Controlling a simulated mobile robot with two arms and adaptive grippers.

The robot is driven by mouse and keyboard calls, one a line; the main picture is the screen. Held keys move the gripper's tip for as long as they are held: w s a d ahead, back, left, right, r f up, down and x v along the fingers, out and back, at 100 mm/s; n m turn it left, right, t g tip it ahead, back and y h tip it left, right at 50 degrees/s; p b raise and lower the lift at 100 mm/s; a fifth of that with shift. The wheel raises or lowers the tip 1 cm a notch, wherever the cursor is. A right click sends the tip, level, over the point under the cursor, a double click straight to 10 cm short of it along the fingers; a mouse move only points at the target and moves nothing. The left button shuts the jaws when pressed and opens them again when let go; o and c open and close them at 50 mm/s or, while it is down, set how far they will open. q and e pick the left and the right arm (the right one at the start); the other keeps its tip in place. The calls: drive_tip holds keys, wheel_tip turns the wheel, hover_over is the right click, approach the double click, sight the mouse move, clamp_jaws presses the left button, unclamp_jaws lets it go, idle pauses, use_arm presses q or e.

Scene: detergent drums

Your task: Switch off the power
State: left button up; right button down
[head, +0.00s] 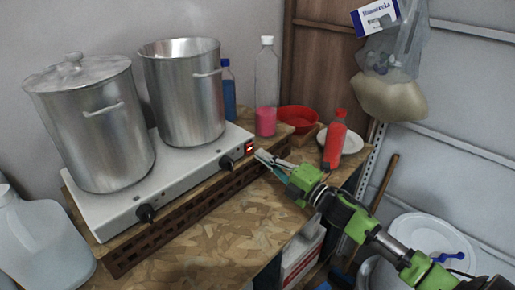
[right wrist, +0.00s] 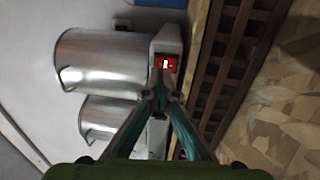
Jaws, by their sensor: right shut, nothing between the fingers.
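A red power switch (head: 249,148) sits on the front right end of a white two-plate hot plate (head: 180,181). In the right wrist view the red switch (right wrist: 166,64) lies just beyond my fingertips. My right gripper (head: 261,157) is shut and empty, with its tips close to the switch. I cannot tell whether the tips touch it. It also shows in the right wrist view (right wrist: 158,88), fingers converging. Two black knobs, one near the switch (head: 226,162) and one at the left (head: 146,213), are on the hot plate's front. My left gripper is not in view.
A lidded metal pot (head: 90,125) and an open pot (head: 185,95) stand on the hot plate. Bottles, a red bowl (head: 298,118) and a red bottle (head: 335,140) stand behind and right. A white jug (head: 35,245) is at lower left.

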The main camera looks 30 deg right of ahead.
sight(250, 146)
drive_tip(key=shift+p+x, duration=0.35)
drive_tip(key=shift+x, duration=1)
drive_tip(key=shift+w+r, duration=0.2)
